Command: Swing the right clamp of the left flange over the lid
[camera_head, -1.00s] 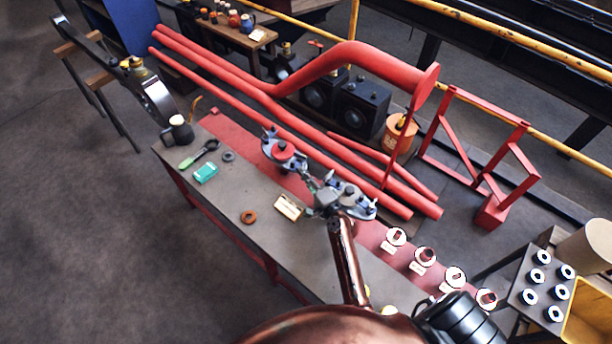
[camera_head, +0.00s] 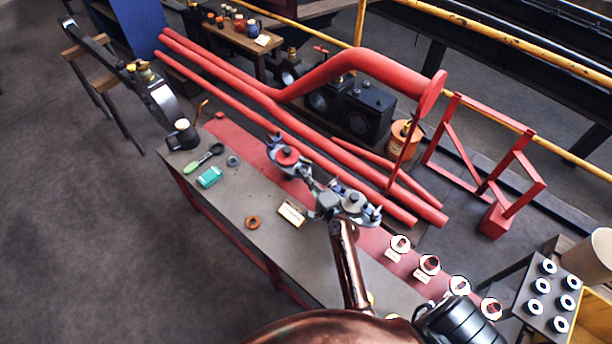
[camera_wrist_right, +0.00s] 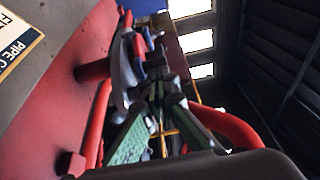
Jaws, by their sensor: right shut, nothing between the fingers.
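The left flange (camera_head: 292,169) is a grey fitting with a red lid (camera_head: 287,156) on top, on the red strip of the bench. It has small blue and grey clamp parts at its rim; the exact pose of its right clamp is unclear at this size. My right gripper (camera_head: 312,184) is shut and empty, its fingers pointing at the right side of this flange. In the right wrist view the green fingers (camera_wrist_right: 157,90) meet close to the grey flange rim (camera_wrist_right: 123,72) and a blue-tipped clamp part (camera_wrist_right: 139,48); contact cannot be told. My left gripper is out of view.
A second grey flange (camera_head: 356,208) stands just right of my right gripper. Long red pipes (camera_head: 330,150) run behind the bench. Several white-rimmed parts (camera_head: 429,265) stand at right.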

